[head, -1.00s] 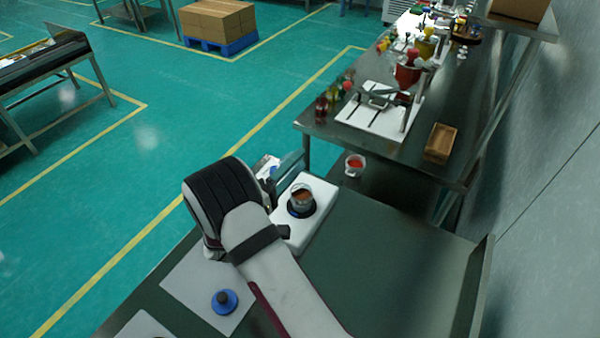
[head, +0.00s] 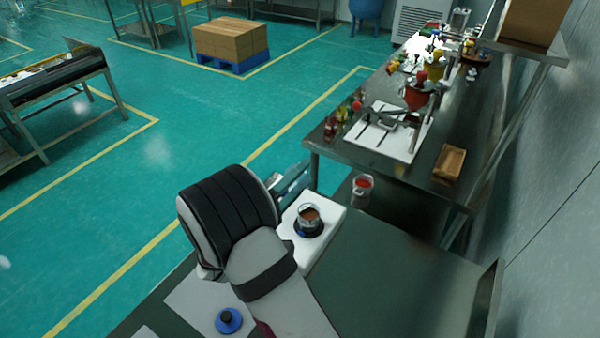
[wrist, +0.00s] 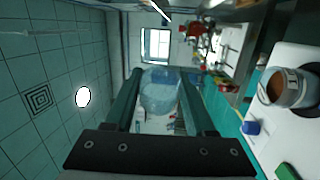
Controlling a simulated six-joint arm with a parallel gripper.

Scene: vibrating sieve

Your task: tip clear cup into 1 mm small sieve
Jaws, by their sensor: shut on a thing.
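My gripper (wrist: 165,100) is shut on a clear cup (wrist: 158,92), which shows pale and see-through between the teal fingers in the wrist view. I cannot tell what the cup holds. In the head view my gripper (head: 292,180) is partly hidden behind the wrist, and the cup cannot be made out. A small round sieve (head: 309,211) with brown-orange material inside sits on a dark round seat on a white machine, right of my gripper. It also shows at the right of the wrist view (wrist: 293,88). Its mesh size cannot be read.
The white machine (head: 329,232) stands on the dark green table (head: 400,275), whose right part is clear. A blue knobbed object (head: 229,320) lies on a pale sheet in front. A cup with red contents (head: 362,185) stands beyond the machine, near the far bench (head: 435,190).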

